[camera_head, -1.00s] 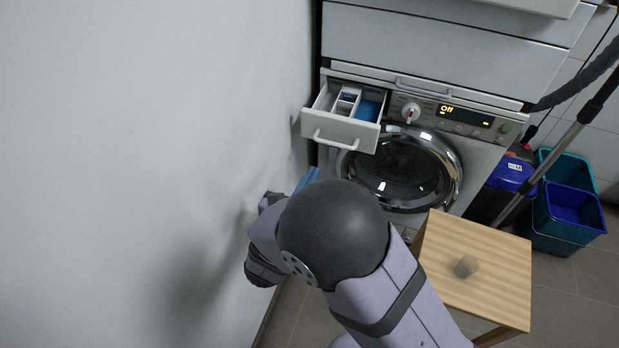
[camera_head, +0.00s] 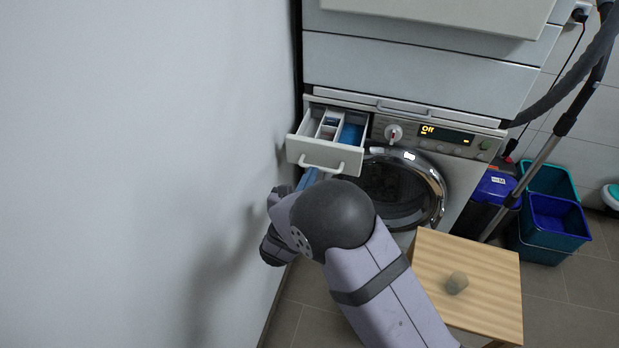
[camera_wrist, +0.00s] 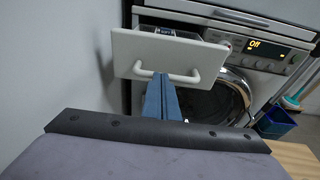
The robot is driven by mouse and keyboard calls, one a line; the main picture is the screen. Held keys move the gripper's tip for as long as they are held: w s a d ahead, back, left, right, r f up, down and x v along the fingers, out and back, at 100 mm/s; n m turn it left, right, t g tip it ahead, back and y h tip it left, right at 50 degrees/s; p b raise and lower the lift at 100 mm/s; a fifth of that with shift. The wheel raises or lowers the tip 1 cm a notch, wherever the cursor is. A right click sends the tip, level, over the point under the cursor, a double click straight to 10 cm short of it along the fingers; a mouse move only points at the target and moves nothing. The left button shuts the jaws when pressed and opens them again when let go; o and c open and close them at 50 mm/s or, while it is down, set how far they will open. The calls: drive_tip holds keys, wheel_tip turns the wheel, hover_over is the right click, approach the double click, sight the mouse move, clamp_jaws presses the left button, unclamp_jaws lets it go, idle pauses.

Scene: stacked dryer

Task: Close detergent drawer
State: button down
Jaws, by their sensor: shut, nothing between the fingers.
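The detergent drawer (camera_head: 324,154) sticks out from the upper left of the washing machine (camera_head: 465,172). Its inside shows white dividers and a blue compartment. In the wrist view the drawer front (camera_wrist: 165,55) faces me, with a white bar handle (camera_wrist: 167,73) low on it. My gripper (camera_wrist: 160,78) has blue fingers, shut and empty. The fingertips overlap the handle's middle in the wrist view; I cannot tell whether they touch it. In the head view the blue fingers show partly below the drawer, with my arm hiding the rest.
A wall (camera_head: 140,170) stands close on the left of the drawer and my arm. Blue buckets (camera_head: 555,220) and a vacuum tube (camera_head: 540,155) are further right.

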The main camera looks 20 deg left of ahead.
sight(329, 130)
drive_tip(key=r+b+x, duration=0.1)
drive_tip(key=b+x, duration=0.1)
drive_tip(key=x, duration=0.3)
drive_tip(key=r+b+x, duration=0.1)
drive_tip(key=b+x, duration=0.1)
drive_tip(key=x, duration=0.4)
drive_tip(key=r+b+x, duration=0.1)
drive_tip(key=b+x, duration=0.2)
drive_tip(key=x, duration=0.2)
drive_tip(key=shift+w+d, duration=0.15)
drive_tip(key=shift+w, duration=0.35)
drive_tip(key=shift+w+r, duration=0.2)
drive_tip(key=shift+w, duration=0.3)
drive_tip(key=shift+r, duration=0.3)
drive_tip(key=shift+w+d+r, duration=0.1)
drive_tip(key=shift+s+b, duration=0.3)
drive_tip(key=shift+s, duration=0.3)
drive_tip(key=v, duration=0.8)
drive_tip(key=b+v, duration=0.1)
drive_tip(key=v, duration=0.4)
drive_tip(key=shift+s+f, duration=0.15)
drive_tip(key=shift+f, duration=0.2)
